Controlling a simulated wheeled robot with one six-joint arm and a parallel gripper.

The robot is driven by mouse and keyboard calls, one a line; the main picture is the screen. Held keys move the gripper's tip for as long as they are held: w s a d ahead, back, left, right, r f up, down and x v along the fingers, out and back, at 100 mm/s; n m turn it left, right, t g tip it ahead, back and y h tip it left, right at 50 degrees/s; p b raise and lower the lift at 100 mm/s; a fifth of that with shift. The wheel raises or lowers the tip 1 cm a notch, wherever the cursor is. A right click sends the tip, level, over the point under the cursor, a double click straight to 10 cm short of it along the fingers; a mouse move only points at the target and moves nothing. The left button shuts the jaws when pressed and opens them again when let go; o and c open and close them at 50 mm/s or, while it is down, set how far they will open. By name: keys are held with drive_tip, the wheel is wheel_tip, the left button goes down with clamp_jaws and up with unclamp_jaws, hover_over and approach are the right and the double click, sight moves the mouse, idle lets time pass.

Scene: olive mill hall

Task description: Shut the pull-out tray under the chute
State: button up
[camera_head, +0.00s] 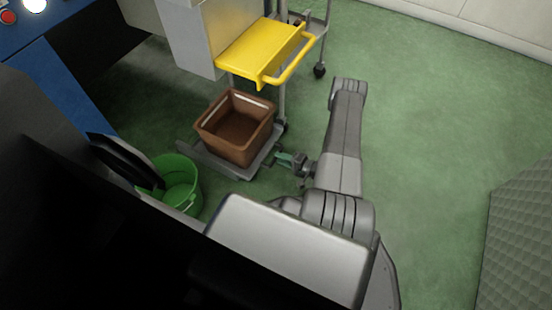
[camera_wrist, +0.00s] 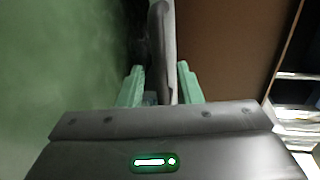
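A low grey tray (camera_head: 247,171) sits near the floor below the grey chute-like housing (camera_head: 197,38) and bears a brown crate (camera_head: 238,127). My gripper (camera_head: 284,158) is low at the tray's right side. In the wrist view my gripper's green fingers (camera_wrist: 160,82) are apart, with a grey upright edge or bar (camera_wrist: 164,45) between them. The right finger is very near that bar; I cannot tell if it touches. The brown crate wall (camera_wrist: 222,45) is just right of the fingers. The bar's lower end is hidden by my gripper.
A yellow shelf with a handle (camera_head: 262,50) juts out above the crate, on a wheeled frame. A green bucket (camera_head: 178,186) stands left of the tray. A quilted grey block (camera_head: 520,250) is at the right. Green floor (camera_head: 430,130) is clear between.

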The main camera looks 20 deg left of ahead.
drive_tip(key=shift+b+x, duration=0.35)
drive_tip(key=shift+x, duration=1.3)
clamp_jaws()
